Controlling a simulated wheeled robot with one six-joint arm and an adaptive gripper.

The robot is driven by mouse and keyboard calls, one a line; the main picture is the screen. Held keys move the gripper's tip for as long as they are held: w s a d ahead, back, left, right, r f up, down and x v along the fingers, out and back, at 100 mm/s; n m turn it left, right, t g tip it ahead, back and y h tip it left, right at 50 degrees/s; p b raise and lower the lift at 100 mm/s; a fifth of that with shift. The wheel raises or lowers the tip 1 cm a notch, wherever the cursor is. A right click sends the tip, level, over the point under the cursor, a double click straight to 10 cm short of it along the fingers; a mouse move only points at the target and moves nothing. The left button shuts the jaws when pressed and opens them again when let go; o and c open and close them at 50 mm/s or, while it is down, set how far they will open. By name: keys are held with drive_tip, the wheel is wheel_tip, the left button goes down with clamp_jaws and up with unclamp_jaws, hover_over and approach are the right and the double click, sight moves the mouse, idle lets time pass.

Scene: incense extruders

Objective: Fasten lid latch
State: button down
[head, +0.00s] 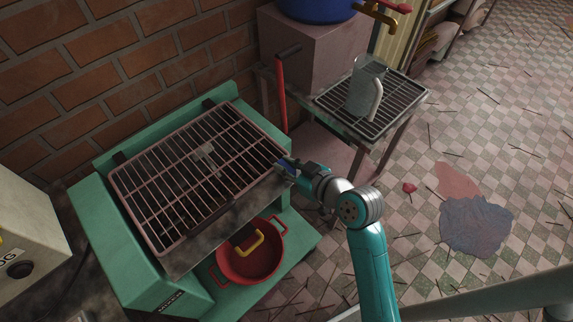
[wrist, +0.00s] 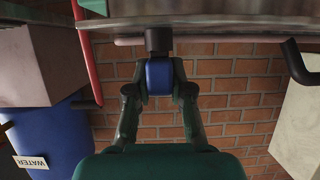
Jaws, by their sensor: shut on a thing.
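A green machine (head: 98,215) stands against the brick wall, with a barred, pinkish metal lid (head: 180,230) lying flat across its top. My gripper (head: 287,166) is at the lid's right front corner. In the wrist view my gripper (wrist: 160,88) is shut on a blue block-like grip (wrist: 160,74), which seems to be the latch handle. A dark stem (wrist: 158,42) joins this grip to the edge of the metal above it in that view. The fingers touch the grip on both sides. In the head view the gripper hides most of the grip, and whether the latch is engaged cannot be told.
A red pot (head: 236,272) with a yellow handle sits on the lower green shelf. A red lever (head: 281,95) stands behind the corner. To the right, a glass pitcher (head: 362,92) stands on a rack table (head: 412,91). Floor at right is open, with sticks and spills (head: 476,226).

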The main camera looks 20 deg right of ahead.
drive_tip(key=c, duration=1)
unclamp_jaws()
drive_tip(key=shift+c, duration=0.2)
drive_tip(key=v, duration=0.7)
drive_tip(key=shift+s, duration=0.2)
